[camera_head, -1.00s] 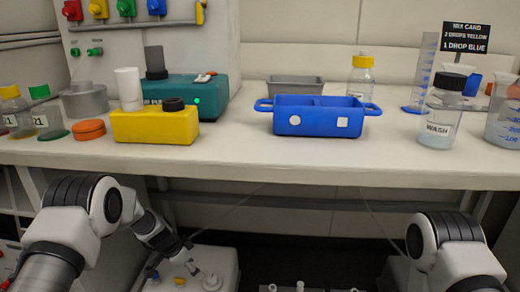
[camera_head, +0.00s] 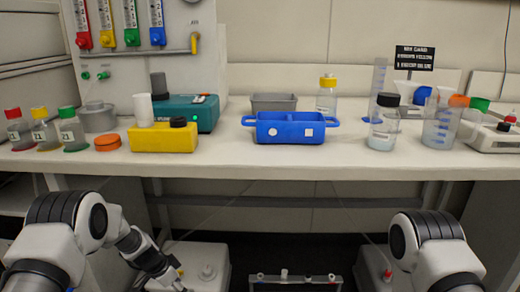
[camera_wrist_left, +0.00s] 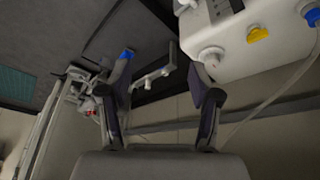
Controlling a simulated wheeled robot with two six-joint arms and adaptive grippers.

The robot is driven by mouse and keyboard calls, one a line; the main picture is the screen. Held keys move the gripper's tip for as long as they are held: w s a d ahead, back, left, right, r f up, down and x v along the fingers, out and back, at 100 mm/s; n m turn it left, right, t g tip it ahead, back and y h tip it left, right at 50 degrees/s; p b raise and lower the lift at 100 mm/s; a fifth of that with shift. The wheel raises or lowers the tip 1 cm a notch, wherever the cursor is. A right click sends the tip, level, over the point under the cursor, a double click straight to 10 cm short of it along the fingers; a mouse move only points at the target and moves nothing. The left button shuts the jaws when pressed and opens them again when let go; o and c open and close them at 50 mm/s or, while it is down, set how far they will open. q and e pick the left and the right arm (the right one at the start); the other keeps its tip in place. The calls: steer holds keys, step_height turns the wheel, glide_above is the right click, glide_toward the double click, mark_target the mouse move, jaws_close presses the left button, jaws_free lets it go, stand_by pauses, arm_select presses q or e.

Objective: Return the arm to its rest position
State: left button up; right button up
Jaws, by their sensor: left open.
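My left arm (camera_head: 125,240) hangs low in front of the bench, below the worktop edge, in the head view. Its far end runs down to the bottom edge of the picture. In the left wrist view my left gripper (camera_wrist_left: 160,68) has its two dark fingers spread apart with nothing between them. My right arm (camera_head: 430,250) is folded low at the right of the head view, and its gripper is out of the picture.
The worktop (camera_head: 300,165) spans the view above both arms. It bears a blue tray (camera_head: 290,141), a yellow block (camera_head: 163,137), bottles and a teal device (camera_head: 204,117). Below stand a white box (camera_head: 203,258) near my left arm and a low rack (camera_head: 295,281).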

arm_select(q)
steer(key=s+r+n+y+p, duration=0.1)
steer(key=s+r+n+p, duration=0.2)
steer(key=s, duration=1)
steer(key=s+r+n+g+y+p, duration=0.1)
steer(key=s+r+n+p, duration=0.2)
steer(key=s+r+p, duration=0.5)
steer(key=s+a+r+n+g+y+p, duration=0.1)
steer(key=s+r+n+p, duration=0.3)
steer(key=s+p, duration=0.7)
steer(key=s+r, duration=0.2)
steer(key=s, duration=0.6)
steer(key=shift+r+p, duration=0.25)
steer(key=shift+p, duration=0.05)
